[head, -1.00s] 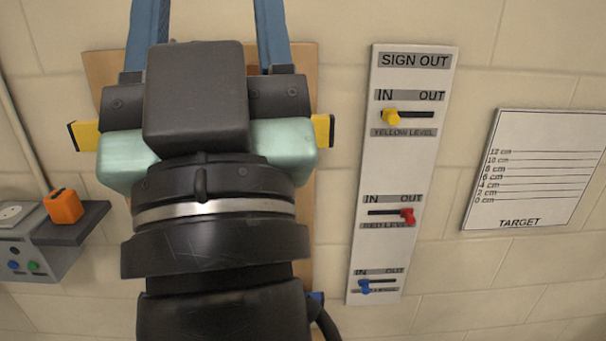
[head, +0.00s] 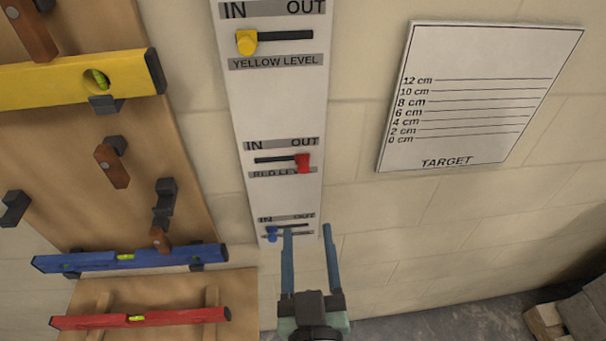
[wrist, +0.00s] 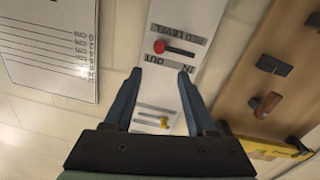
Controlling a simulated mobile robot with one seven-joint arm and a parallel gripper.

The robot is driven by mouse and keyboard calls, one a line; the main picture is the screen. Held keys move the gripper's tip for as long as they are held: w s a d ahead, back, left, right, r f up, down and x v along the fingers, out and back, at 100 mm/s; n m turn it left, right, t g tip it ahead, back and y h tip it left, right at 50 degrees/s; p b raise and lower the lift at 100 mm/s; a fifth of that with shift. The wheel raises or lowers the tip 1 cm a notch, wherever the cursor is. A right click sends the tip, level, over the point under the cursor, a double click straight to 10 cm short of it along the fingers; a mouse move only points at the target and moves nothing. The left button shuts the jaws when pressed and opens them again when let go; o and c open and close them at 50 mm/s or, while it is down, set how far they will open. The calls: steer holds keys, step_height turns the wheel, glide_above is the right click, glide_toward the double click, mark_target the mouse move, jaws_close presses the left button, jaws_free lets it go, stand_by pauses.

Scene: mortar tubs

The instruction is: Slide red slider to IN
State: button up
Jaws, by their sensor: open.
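The red slider (head: 302,163) sits at the OUT end, the right end, of its short dark slot in the white sign-out board (head: 275,105). In the wrist view the board is upside down, and the red knob (wrist: 159,47) is at the left end, by OUT. My gripper (head: 307,230) is open and empty. Its two blue fingers point up over the lower end of the board, below the red slider in the head view. In the wrist view the fingertips (wrist: 160,72) lie on either side of the board near the red slot, apart from the knob.
The yellow slider (head: 246,42) is at IN above; the blue slider (head: 271,234) is at IN below, beside my left finger. A wooden panel with a yellow level (head: 60,84), blue level (head: 130,258) and red level (head: 140,318) stands left. A target sheet (head: 470,110) hangs right.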

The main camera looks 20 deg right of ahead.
mark_target(304, 171)
steer(key=p+x, duration=0.3)
steer(key=x, duration=0.9)
steer(key=shift+w+d, duration=0.25)
jaws_close()
stand_by(1.0)
